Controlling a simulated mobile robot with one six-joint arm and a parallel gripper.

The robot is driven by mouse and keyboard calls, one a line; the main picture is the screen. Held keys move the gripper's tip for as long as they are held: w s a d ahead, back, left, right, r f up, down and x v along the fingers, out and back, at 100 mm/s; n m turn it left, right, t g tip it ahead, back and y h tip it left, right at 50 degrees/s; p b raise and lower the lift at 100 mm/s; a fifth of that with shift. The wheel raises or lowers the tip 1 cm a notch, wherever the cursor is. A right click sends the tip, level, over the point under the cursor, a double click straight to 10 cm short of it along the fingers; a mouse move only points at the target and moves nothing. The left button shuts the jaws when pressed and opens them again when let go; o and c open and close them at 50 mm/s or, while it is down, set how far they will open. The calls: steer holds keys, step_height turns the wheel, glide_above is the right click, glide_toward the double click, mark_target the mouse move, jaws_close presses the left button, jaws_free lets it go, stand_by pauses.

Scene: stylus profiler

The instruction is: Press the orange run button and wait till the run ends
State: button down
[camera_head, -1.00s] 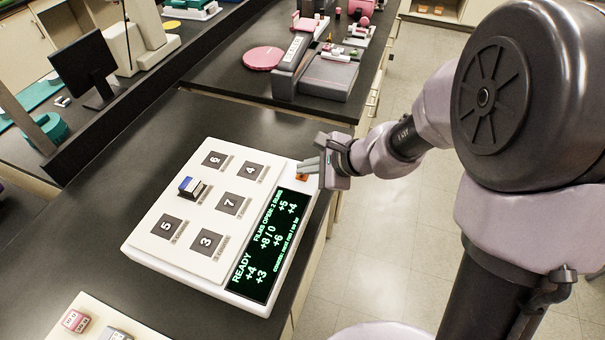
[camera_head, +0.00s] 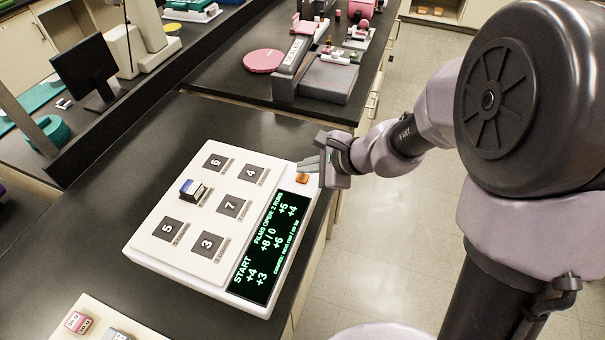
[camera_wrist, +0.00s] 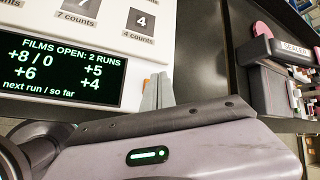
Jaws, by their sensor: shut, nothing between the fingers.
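The white profiler panel (camera_head: 146,243) lies on the dark bench, with several numbered dark squares and a black display (camera_head: 265,250). The display reads "START", "FILMS OPEN: 2 RUNS" and green numbers; the wrist view shows part of this display (camera_wrist: 60,72). The orange run button (camera_head: 302,178) sits at the panel's upper right corner. My gripper (camera_head: 306,164) is shut and empty, with its fingertips right by the button; I cannot tell whether they touch it.
A small blue, white and dark block (camera_head: 193,189) sits on one panel square. A tray with pink and grey blocks (camera_head: 76,322) is at the lower left. A grey sealer (camera_head: 325,78) and a pink disc (camera_head: 263,58) stand on the far bench.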

mark_target(306, 179)
step_height(306, 179, up, 5)
steer(key=p, duration=0.4)
stand_by(0.4)
stand_by(0.4)
steer(key=s+d+r+n+h+b, duration=0.1)
steer(key=s+r+n, duration=0.3)
steer(key=s, duration=0.4)
steer(key=s+d+r+n+h+b, duration=0.1)
steer(key=s+d+r+n, duration=0.1)
steer(key=s+r+n, duration=0.4)
steer(key=s+d+f+n+h, duration=0.1)
steer(key=s+d+n+h, duration=0.1)
steer(key=s+d, duration=0.4)
steer(key=s+h, duration=0.1)
steer(key=s, duration=0.1)
steer(key=shift+s+d+b, duration=0.15)
steer(key=shift+s+b, duration=0.15)
steer(key=shift+b, duration=0.1)
